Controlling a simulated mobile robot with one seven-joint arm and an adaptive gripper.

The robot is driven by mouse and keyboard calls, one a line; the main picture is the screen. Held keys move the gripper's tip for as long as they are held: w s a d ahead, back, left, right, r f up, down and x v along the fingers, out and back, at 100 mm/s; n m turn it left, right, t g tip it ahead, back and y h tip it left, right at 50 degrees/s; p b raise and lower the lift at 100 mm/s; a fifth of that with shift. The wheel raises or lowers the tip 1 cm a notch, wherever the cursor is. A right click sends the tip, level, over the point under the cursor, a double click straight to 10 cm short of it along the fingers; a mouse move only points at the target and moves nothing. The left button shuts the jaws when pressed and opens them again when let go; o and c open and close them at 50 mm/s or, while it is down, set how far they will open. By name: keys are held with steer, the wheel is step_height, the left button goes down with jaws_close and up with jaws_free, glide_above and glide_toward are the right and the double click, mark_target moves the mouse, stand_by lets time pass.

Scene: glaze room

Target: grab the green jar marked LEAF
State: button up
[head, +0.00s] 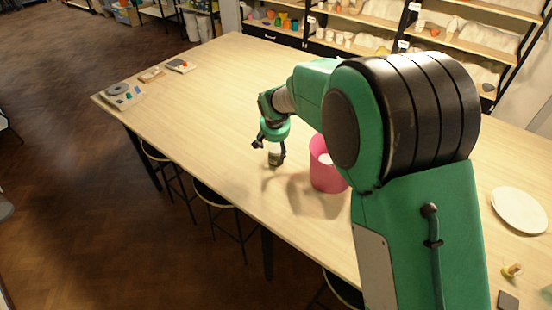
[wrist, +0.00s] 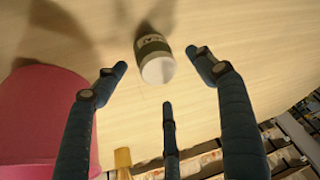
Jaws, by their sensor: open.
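A small jar (head: 275,158) with a dark green band stands on the wooden table, just below my gripper (head: 270,146) in the head view. In the wrist view the jar (wrist: 155,58) shows a pale end and a green label with lettering too small to read surely. My gripper (wrist: 168,85) has three dark fingers spread apart, with nothing between them. The jar lies just beyond the fingertips, near the middle of the spread. In the head view the fingers partly cover the jar.
A pink bin (head: 325,178) stands close to the right of the jar; the wrist view shows it at left (wrist: 45,105). A white plate (head: 519,210) lies far right. A scale-like device (head: 121,95) sits at the left end. The table left of the jar is clear.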

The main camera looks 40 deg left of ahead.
mark_target(276, 149)
steer(key=shift+b+x, duration=0.5)
steer(key=shift+x, duration=2.05)
steer(key=shift+d, duration=0.1)
steer(key=c, duration=1.3)
steer(key=shift+r, duration=0.1)
steer(key=shift+r, duration=0.85)
steer(key=shift+s+d+r+p, duration=0.1)
steer(key=shift+r+p, duration=0.35)
steer(key=shift+r, duration=0.45)
steer(key=s+d, duration=0.3)
steer(key=d, duration=0.1)
steer(key=s+d+r, duration=0.1)
steer(key=s+d, duration=0.2)
steer(key=s, duration=0.1)
steer(key=s+d+p, duration=0.1)
steer(key=s+d, duration=0.2)
steer(key=d, duration=0.1)
steer(key=shift+s+d+r, duration=0.15)
steer(key=shift+s+d, duration=0.05)
steer(key=shift+d, duration=0.15)
steer(key=shift+c, duration=0.8)
